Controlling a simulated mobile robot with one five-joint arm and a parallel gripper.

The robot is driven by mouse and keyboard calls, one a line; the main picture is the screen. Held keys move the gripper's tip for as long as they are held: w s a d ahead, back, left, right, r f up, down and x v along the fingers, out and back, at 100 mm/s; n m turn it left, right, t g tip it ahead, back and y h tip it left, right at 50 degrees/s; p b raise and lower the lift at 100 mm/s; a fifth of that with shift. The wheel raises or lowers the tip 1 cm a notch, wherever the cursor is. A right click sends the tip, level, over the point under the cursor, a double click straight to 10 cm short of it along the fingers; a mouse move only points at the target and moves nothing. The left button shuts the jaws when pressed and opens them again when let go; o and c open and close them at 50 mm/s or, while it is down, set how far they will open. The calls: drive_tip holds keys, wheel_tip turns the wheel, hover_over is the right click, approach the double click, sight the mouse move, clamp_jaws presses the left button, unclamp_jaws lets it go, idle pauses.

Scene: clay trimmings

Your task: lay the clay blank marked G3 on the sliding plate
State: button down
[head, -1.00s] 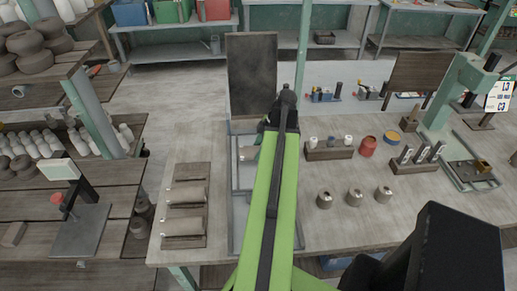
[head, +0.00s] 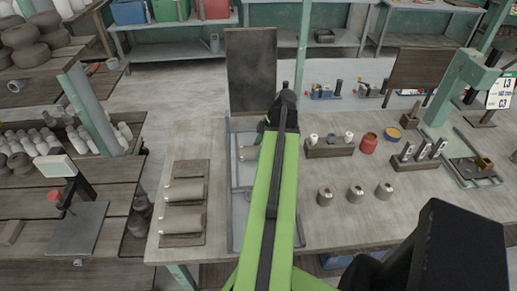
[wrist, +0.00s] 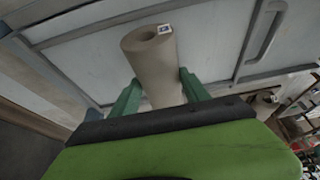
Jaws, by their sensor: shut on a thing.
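My gripper (wrist: 160,92) is shut on a clay blank (wrist: 152,65), a grey-beige hollow cylinder. A small white and blue tag shows near its open end, too small to read surely. The blank is over the pale grey sliding plate (wrist: 95,55) with its metal rails; whether it touches cannot be told. My arm hides most of the gripper there. Two other blanks (head: 184,191) lie on a wooden rack (head: 190,168) whose far slot is empty.
A dark upright board (head: 251,70) stands behind the plate. A card (head: 500,90) at far right reads L3 and G3. A metal handle (wrist: 262,35) shows on the plate.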

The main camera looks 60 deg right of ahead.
drive_tip(key=shift+f, duration=0.2)
drive_tip(key=shift+c, duration=2.3)
unclamp_jaws()
drive_tip(key=p+v, duration=1.6)
drive_tip(key=v, duration=0.1)
drive_tip(key=shift+r, duration=0.3)
